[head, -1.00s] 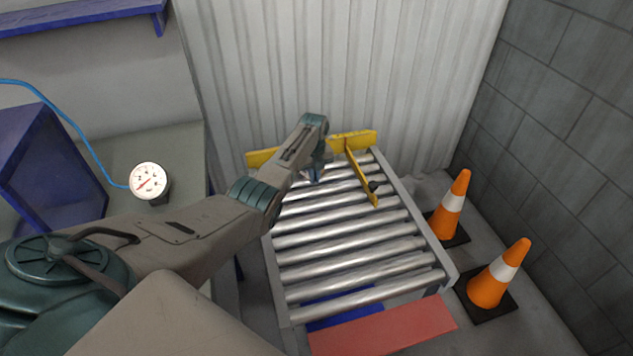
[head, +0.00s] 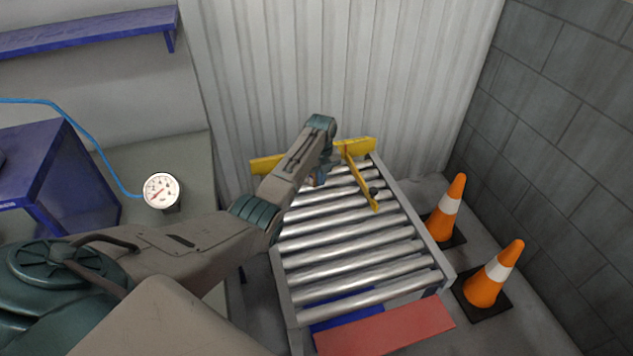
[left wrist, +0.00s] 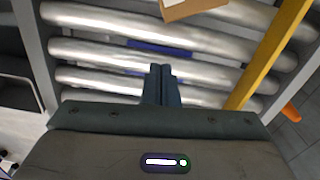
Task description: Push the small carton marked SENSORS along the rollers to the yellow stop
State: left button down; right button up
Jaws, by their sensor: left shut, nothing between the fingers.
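The roller table (head: 350,247) has a yellow bar (head: 356,147) across its far end. A second yellow bar (head: 361,182) slants over the rollers near the right side; a yellow bar also shows in the left wrist view (left wrist: 268,58). My left gripper (left wrist: 160,70) is shut and empty over the rollers; in the head view my arm largely hides it near the far end (head: 320,178). A tan carton (left wrist: 193,8) shows only in part at the top of the left wrist view, apart from the fingertips. No marking on it can be read. My right gripper is not in view.
Two orange cones (head: 449,208) (head: 492,276) stand on the floor right of the rollers. A red panel (head: 385,328) is at the near end. A gauge (head: 161,190) with a blue hose sits on the left bench. The near rollers look clear.

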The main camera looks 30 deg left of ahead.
pick_arm(q)
notch_tip(320, 180, up, 5)
jog(key=shift+w+d+f, duration=0.15)
jog(key=shift+f, duration=0.05)
